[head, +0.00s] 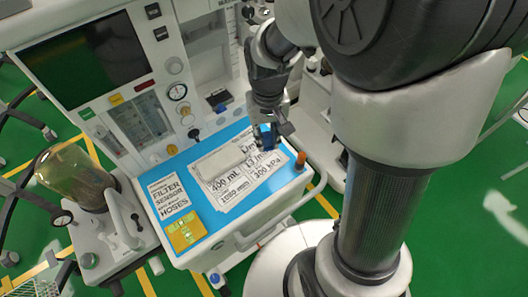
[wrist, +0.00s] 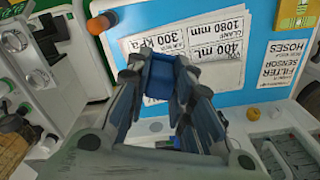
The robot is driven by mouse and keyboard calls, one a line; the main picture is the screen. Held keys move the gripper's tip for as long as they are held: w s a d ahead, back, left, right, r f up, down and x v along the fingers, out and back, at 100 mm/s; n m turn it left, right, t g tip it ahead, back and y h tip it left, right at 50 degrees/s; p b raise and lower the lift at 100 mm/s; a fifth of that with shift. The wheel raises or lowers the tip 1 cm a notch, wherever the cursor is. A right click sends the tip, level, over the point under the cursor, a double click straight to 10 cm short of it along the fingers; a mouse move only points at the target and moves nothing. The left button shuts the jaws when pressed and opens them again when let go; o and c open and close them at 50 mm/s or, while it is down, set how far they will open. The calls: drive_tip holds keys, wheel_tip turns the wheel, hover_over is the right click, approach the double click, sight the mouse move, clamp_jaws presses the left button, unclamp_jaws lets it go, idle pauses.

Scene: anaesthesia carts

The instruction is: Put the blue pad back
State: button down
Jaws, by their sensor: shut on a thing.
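The blue pad (head: 266,137) is a small dark blue block held between the fingers of my gripper (head: 270,130), over the right back part of the cart's light blue worktop (head: 217,246). In the wrist view the pad (wrist: 160,78) sits between the two fingertips of my gripper (wrist: 160,85), which is shut on it. Printed white sheets (wrist: 225,45) lie on the worktop close by. The gap between pad and worktop is hard to judge. The fingers hide the pad's sides.
A cream block (head: 221,160) lies on the sheets. An orange cylinder (head: 300,161) stands at the worktop's right edge. A yellow card (head: 183,230) and a filter label (head: 170,196) lie at the left. The cart's panel with a dark screen (head: 85,60) rises behind.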

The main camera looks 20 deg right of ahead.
wheel_tip(320, 180, down, 15)
drive_tip(key=b, duration=0.4)
drive_tip(key=shift+r+b, duration=0.1)
drive_tip(key=shift+b, duration=0.2)
drive_tip(key=shift+f, duration=0.25)
drive_tip(key=c, duration=1.4)
unclamp_jaws()
drive_tip(key=shift+r, duration=0.1)
drive_tip(key=shift+r, duration=0.1)
wheel_tip(320, 180, up, 12)
drive_tip(key=p, duration=0.4)
drive_tip(key=s+r+t, duration=0.1)
drive_tip(key=s+r, duration=0.4)
drive_tip(key=s+r+t, duration=0.2)
drive_tip(key=s+r, duration=0.3)
drive_tip(key=r, duration=0.1)
drive_tip(key=s+r+n+t, duration=0.1)
drive_tip(key=s+r, duration=0.4)
drive_tip(key=r, duration=0.1)
drive_tip(key=shift+r+t, duration=0.15)
drive_tip(key=shift+t, duration=0.15)
